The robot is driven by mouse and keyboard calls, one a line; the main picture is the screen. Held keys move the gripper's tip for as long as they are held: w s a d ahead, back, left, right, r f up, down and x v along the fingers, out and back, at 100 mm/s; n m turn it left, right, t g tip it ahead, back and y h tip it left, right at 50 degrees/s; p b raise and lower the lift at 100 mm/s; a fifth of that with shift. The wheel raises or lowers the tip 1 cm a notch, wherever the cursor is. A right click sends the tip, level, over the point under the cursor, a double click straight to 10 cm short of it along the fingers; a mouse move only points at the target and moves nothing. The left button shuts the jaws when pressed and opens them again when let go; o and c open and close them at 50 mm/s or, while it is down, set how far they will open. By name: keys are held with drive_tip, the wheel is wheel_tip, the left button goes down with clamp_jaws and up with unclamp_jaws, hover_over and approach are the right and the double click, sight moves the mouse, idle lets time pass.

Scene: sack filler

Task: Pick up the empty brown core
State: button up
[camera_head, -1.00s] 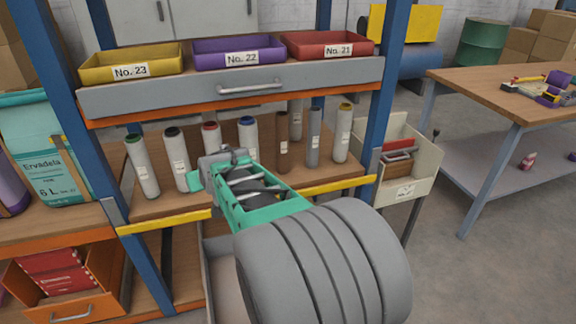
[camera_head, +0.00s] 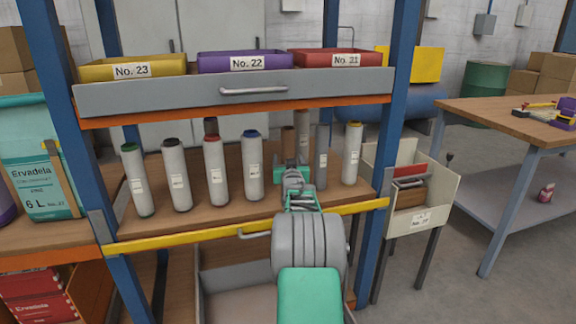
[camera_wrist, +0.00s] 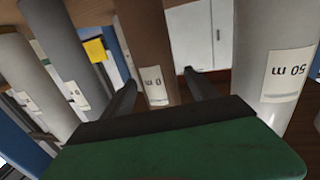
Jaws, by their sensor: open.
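The brown core (camera_head: 288,143) stands upright on the rack's middle shelf, among the wrapped rolls. Its lower part is hidden behind my gripper (camera_head: 291,174), which reaches in from the front at its height. In the wrist view the brown core (camera_wrist: 147,45) carries a white label reading "0 m", upside down. It shows between the two dark fingers of my gripper (camera_wrist: 160,82). The fingers are apart, one on each side, and not closed on it. I cannot tell how deep it sits between them.
A grey roll (camera_head: 320,158) and a yellow-capped roll (camera_head: 352,153) stand close right of the core. A blue-capped roll (camera_head: 252,165) stands to its left. In the wrist view a roll labelled "50 m" (camera_wrist: 278,50) is near the right finger. A drawer (camera_head: 235,95) hangs above.

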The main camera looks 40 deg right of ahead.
drive_tip(key=shift+c, duration=0.3)
drive_tip(key=c, duration=1.4)
